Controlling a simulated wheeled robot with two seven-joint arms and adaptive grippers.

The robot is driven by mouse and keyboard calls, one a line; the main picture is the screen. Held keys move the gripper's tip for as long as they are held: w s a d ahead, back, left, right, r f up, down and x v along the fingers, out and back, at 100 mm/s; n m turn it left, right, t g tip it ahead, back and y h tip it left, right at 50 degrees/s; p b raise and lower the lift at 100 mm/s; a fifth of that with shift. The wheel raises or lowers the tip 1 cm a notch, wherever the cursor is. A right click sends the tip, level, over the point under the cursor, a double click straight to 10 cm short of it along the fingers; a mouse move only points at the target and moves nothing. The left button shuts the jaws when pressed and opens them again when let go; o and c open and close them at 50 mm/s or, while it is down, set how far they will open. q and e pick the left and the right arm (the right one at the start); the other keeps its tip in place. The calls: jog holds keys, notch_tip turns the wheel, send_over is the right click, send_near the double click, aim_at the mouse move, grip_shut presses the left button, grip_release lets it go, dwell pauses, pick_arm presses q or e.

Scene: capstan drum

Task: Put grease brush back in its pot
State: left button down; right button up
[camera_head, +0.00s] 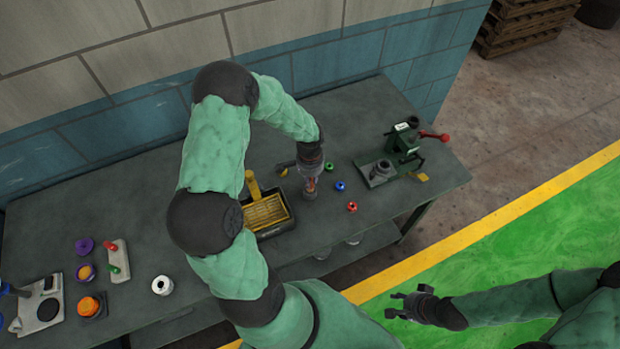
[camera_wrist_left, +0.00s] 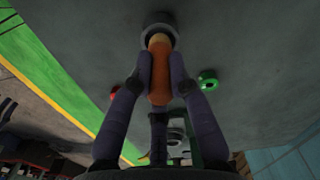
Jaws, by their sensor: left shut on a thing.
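The grease brush (camera_wrist_left: 159,75) has an orange handle with a paler end. My left gripper (camera_head: 310,172) is shut on its handle; the fingers (camera_wrist_left: 159,88) close on both sides of it in the left wrist view. The brush's paler end points to the mouth of a small grey pot (camera_head: 309,191), which also shows in the left wrist view (camera_wrist_left: 158,24). The bristles are hidden, and I cannot tell how deep the brush is in the pot. My right gripper (camera_head: 408,304) is open and empty, away from the bench.
A black tray with a yellow grid (camera_head: 267,213) stands left of the pot. Green (camera_head: 328,166), blue (camera_head: 340,186) and red (camera_head: 352,207) small rings lie to the right. A green hand press (camera_head: 404,140) stands at the bench's right end. Several parts stand at far left.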

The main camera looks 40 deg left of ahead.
pick_arm(q)
jog(key=shift+f+b, duration=1.6)
jog(key=shift+b, duration=0.4)
dwell(2.3)
jog(key=c, duration=1.1)
grip_release()
notch_tip(320, 180, up, 12)
